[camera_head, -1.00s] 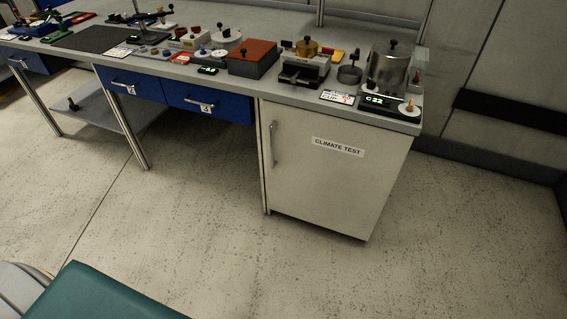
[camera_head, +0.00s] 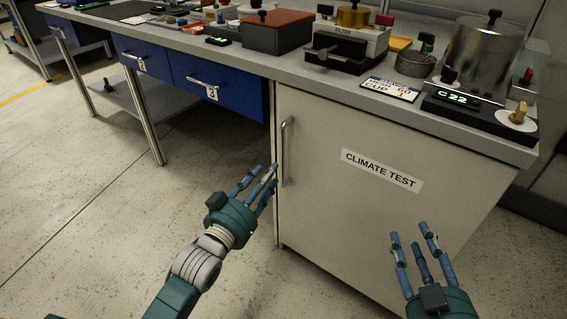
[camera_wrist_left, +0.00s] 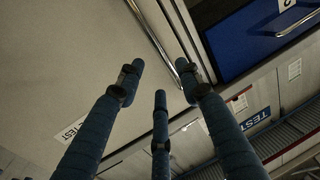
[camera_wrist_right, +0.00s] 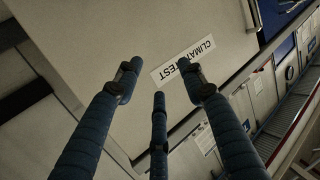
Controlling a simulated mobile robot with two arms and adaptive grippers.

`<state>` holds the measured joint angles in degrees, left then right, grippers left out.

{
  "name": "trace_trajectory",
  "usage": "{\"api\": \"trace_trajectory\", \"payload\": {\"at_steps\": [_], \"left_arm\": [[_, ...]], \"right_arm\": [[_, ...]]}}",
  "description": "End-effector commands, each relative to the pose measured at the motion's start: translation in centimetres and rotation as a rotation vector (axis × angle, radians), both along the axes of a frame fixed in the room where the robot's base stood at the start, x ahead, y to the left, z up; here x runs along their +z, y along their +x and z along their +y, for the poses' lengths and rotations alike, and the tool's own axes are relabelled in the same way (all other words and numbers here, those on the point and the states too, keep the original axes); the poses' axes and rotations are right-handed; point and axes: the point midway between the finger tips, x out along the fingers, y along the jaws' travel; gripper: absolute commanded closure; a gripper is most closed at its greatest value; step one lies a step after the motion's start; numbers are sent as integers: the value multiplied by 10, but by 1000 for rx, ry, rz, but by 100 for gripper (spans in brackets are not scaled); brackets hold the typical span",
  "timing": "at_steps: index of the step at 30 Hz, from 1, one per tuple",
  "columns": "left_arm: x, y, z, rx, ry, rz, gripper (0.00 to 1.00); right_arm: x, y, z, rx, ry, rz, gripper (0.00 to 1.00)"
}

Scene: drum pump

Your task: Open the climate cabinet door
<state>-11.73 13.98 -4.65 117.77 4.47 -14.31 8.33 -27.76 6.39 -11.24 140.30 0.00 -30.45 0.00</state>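The climate cabinet door (camera_head: 345,215) is a pale panel labelled CLIMATE TEST (camera_head: 381,170), and it is shut. Its vertical metal handle (camera_head: 287,150) is at the door's left edge. My left gripper (camera_head: 264,182) is open and empty, just below and left of the handle, with its fingers pointing up toward it. In the left wrist view the handle (camera_wrist_left: 152,35) runs down between the spread fingers, and no contact can be made out. My right gripper (camera_head: 418,250) is open and empty in front of the door's lower right, below the label. The label also shows in the right wrist view (camera_wrist_right: 184,62).
The bench top (camera_head: 300,78) above the cabinet holds a filter unit (camera_head: 345,42), a metal cylinder (camera_head: 485,60) and a C-22 display unit (camera_head: 465,108). Blue drawers (camera_head: 215,85) are left of the cabinet. The floor (camera_head: 110,220) at left is clear.

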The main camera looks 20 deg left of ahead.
Motion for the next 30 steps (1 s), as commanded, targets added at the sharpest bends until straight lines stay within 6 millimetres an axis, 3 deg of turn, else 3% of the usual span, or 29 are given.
{"api": "trace_trajectory", "payload": {"at_steps": [9, 18, 24, 30], "left_arm": [[0, 43, -7, -1, 0, -3, 64], [-1, 84, -13, -1, 0, -1, 64], [-1, 98, -16, -1, 0, 2, 64], [0, 103, -16, -1, 0, 2, 64]], "right_arm": [[56, 5, 9, 16, 62, -243, 60], [116, -7, 13, 31, 133, -509, 60], [139, -18, 13, 37, 163, -614, 60], [147, -22, 13, 38, 172, -649, 60]]}}
